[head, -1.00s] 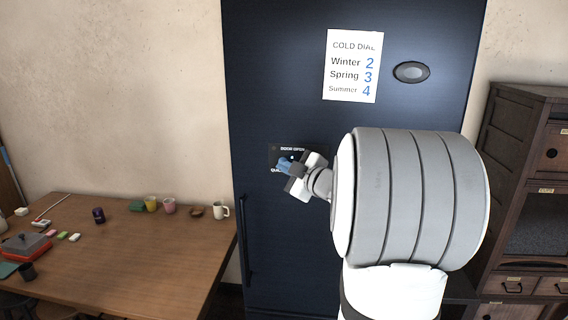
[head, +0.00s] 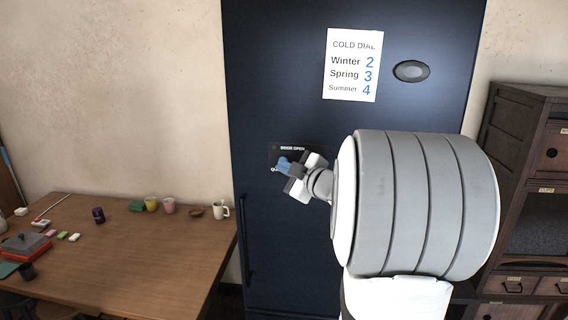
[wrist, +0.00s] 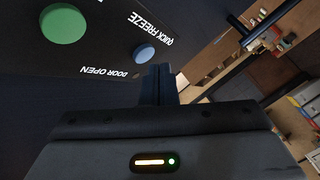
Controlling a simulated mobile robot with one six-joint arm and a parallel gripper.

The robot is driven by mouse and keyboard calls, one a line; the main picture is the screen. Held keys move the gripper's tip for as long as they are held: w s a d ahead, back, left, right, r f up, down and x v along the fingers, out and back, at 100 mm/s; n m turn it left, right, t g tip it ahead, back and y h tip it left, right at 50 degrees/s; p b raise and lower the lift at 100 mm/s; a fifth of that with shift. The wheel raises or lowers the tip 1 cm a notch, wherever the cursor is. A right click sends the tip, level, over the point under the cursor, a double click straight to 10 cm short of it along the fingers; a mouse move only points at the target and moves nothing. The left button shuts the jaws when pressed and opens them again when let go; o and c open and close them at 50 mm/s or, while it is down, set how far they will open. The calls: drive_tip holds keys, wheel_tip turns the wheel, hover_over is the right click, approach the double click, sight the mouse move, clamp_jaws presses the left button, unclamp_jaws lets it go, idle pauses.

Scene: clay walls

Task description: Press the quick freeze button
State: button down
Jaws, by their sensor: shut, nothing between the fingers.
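A dark control panel (head: 273,150) is on the front of the dark blue fridge (head: 300,230). The wrist view shows the panel upside down, with a large green button (wrist: 65,24), a small blue button (wrist: 144,53) and the labels "QUICK FREEZE" (wrist: 152,29) and "DOOR OPEN" (wrist: 110,73). The blue button lies between the two labels. My gripper (head: 284,164) is shut and empty in front of the panel, covering part of it in the head view. In the wrist view its fingertips (wrist: 158,70) are just beside the blue button; I cannot tell whether they touch the panel.
A "COLD DIAL" note (head: 353,65) and an oval grey knob (head: 411,71) are higher on the fridge. A vertical handle (head: 246,240) runs along its left edge. A wooden table (head: 130,255) with cups stands left, a dark cabinet (head: 530,180) right.

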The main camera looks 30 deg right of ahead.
drive_tip(key=s+a, duration=0.2)
drive_tip(key=s, duration=0.1)
drive_tip(key=s+a+b, duration=0.1)
drive_tip(key=s, duration=0.1)
drive_tip(key=shift+a, duration=0.15)
idle(0.3)
drive_tip(key=shift+w, duration=0.1)
drive_tip(key=s+a+f+m+g+h, duration=0.1)
drive_tip(key=s+a+f+m+g, duration=0.5)
drive_tip(key=s, duration=0.5)
drive_tip(key=s+a+f+m+g+h, duration=0.2)
drive_tip(key=s+a+f+m+g, duration=0.4)
drive_tip(key=s+a+f, duration=0.3)
drive_tip(key=s+g, duration=0.1)
drive_tip(key=s, duration=0.2)
drive_tip(key=shift+s+h, duration=0.3)
